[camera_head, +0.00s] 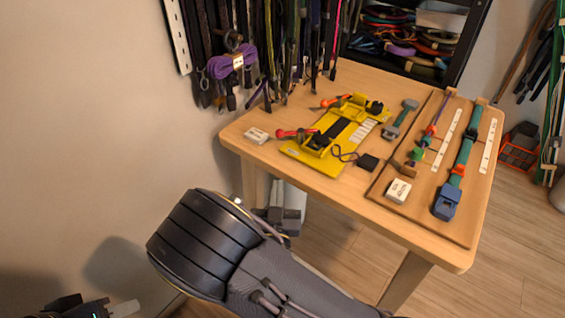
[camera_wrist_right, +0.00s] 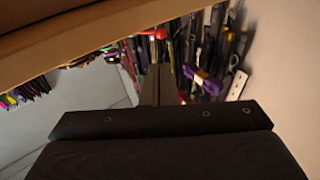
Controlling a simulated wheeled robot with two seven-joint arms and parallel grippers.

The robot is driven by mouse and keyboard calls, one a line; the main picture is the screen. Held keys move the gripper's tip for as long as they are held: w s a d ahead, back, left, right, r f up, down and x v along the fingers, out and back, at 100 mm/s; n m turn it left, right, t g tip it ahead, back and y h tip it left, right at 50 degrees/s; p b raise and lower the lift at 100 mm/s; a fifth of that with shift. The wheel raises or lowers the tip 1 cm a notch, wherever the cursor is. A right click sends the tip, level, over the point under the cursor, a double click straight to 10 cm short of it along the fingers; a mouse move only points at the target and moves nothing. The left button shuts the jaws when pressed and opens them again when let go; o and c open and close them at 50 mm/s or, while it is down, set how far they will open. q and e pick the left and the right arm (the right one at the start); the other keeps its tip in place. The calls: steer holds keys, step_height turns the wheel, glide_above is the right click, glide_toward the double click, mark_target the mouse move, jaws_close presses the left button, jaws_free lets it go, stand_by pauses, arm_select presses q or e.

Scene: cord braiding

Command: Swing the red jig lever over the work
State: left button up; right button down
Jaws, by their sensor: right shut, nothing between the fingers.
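The yellow jig (camera_head: 290,149) sits on the wooden table with a black strip along its middle. One red lever (camera_head: 290,133) sticks out left from its near end. Another red lever (camera_head: 329,103) sticks out left from its far end. My right gripper (camera_head: 287,208) is below the table's left edge, apart from both levers, and partly hidden by my arm. In the right wrist view its fingers (camera_wrist_right: 157,86) are together and empty, and a red knob (camera_wrist_right: 159,33) shows past the table edge. My left gripper (camera_head: 112,308) is at the bottom left corner, mostly cut off.
The table edge (camera_head: 290,179) lies above my right gripper; its underside (camera_wrist_right: 70,40) fills the upper left of the wrist view. Cords and a purple bundle (camera_head: 232,62) hang on the wall. A small white block (camera_head: 257,135) and a cord board (camera_head: 376,196) flank the jig.

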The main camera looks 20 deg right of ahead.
glide_toward(298, 135)
steer(key=w+a, duration=0.1)
steer(key=w, duration=0.1)
steer(key=w+a+r, duration=0.1)
steer(key=w, duration=0.1)
steer(key=w+a+r, duration=0.1)
steer(key=w, duration=0.1)
steer(key=shift+w+a+p, duration=0.15)
steer(key=shift+p, duration=0.25)
steer(key=shift+w+a, duration=0.1)
